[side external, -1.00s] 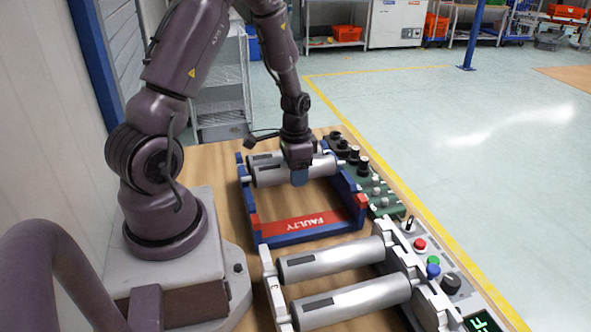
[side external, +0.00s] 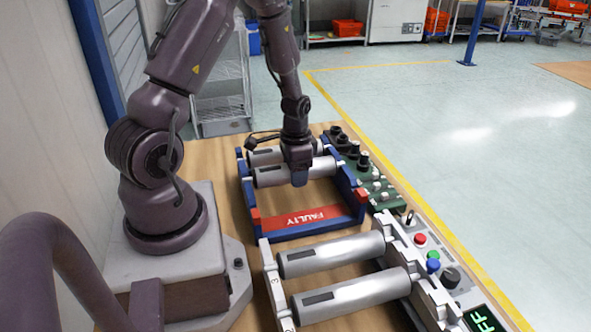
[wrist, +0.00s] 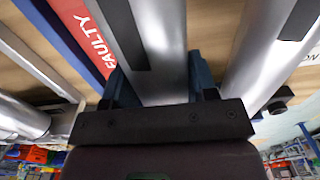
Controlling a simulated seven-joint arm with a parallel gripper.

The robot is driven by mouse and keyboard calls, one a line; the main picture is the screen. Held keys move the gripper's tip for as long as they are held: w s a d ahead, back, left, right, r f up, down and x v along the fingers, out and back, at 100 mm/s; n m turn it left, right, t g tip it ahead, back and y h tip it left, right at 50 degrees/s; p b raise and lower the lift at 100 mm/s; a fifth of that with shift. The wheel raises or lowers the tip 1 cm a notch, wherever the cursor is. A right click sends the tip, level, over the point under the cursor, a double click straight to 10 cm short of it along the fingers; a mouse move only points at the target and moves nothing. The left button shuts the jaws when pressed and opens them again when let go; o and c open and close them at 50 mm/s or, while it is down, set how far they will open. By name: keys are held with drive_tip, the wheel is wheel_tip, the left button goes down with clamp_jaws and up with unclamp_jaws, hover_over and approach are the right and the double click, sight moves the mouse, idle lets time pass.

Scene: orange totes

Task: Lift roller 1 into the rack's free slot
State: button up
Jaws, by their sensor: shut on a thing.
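My gripper (side external: 299,179) points down over the blue frame with the red FAULTY strip (side external: 300,218). It is shut around the middle of a grey roller (side external: 270,176), the nearer of two at the frame's back. In the wrist view this roller (wrist: 160,40) runs between my fingers. The other roller (side external: 264,158) lies just behind, partly hidden by my gripper; it also shows in the wrist view (wrist: 262,55). Whether the gripped roller is clear of its seat I cannot tell. No roller number is readable. A light rack (side external: 273,290) in front holds two more rollers (side external: 332,254) (side external: 352,296).
A control box (side external: 445,270) with coloured buttons and a green display stands along the right edge of the wooden table. A green unit with black knobs (side external: 362,160) stands behind it. The frame's front part, between the gripped roller and the red strip, is empty.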

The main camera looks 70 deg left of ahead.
drive_tip(key=shift+f, duration=0.25)
idle(0.3)
drive_tip(key=o, duration=1.3)
drive_tip(key=shift+c, duration=0.2)
wheel_tip(320, 180, up, 13)
drive_tip(key=shift+d, duration=0.1)
drive_tip(key=s+d+r+t, duration=0.2)
drive_tip(key=s+d+r, duration=0.1)
drive_tip(key=d+r, duration=0.5)
drive_tip(key=s+d+r+t, duration=0.3)
drive_tip(key=d+r, duration=0.5)
drive_tip(key=d, duration=0.3)
drive_tip(key=shift+s+d+r+t, duration=0.3)
drive_tip(key=shift+s+d+r, duration=0.1)
drive_tip(key=shift+s, duration=0.1)
